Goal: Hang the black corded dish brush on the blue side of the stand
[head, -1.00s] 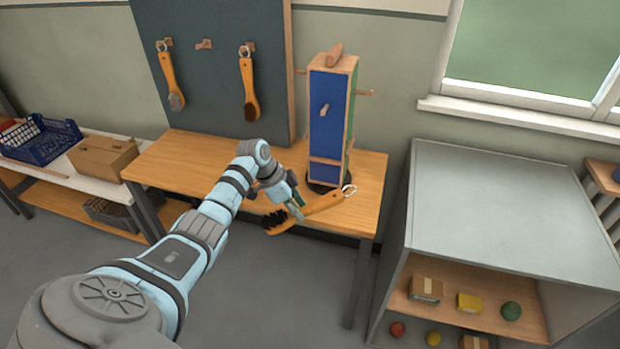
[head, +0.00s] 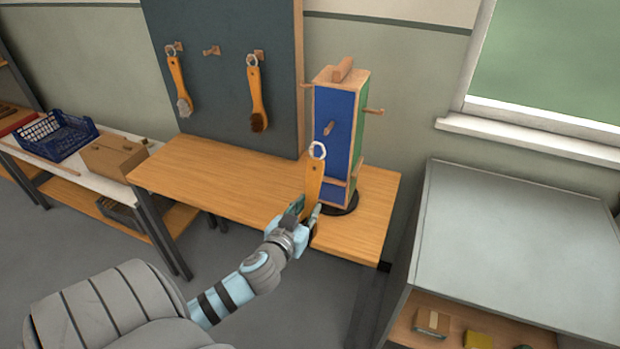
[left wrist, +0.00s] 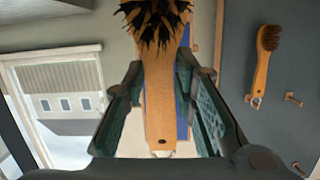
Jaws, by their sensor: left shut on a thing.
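My left gripper (head: 303,216) is shut on the wooden handle of the black corded dish brush (head: 313,180). The brush is held upright in front of the stand, its white cord loop at the top. In the left wrist view the black bristles of the brush (left wrist: 155,20) show at the top edge, with the handle between the fingers (left wrist: 160,105). The stand (head: 331,128) has a blue side facing me with a wooden peg (head: 329,128) on it. The loop is just below and left of that peg, apart from it in the picture. My right gripper is not in view.
A dark pegboard (head: 226,60) behind the wooden table (head: 215,175) holds two other brushes (head: 179,85), (head: 257,98) on pegs. A grey cabinet (head: 510,240) stands at the right. The table's left part is clear.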

